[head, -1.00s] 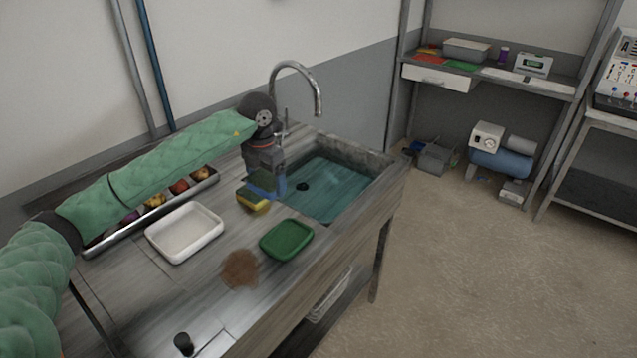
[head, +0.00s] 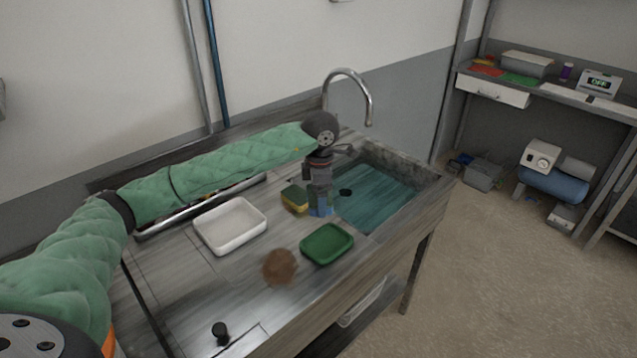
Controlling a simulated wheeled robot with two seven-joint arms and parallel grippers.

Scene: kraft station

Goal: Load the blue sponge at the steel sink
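A small blue patch, which looks like the blue sponge (head: 321,210), shows at the fingertips of my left gripper (head: 320,204). The gripper points down over the steel counter, beside the sink's left edge. The view is too small and blurred to tell whether the fingers are shut on it. A yellow and green sponge (head: 295,199) lies on the counter just left of the gripper. The steel sink (head: 378,197) has a teal-looking basin with a dark drain, partly behind the gripper. My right gripper is not in view.
A green tray (head: 327,244) and a white tray (head: 230,226) sit on the counter, with a round brown thing (head: 280,267) in front. A long metal trough (head: 200,206) lies behind, partly under my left arm. A curved faucet (head: 369,100) rises behind the sink.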

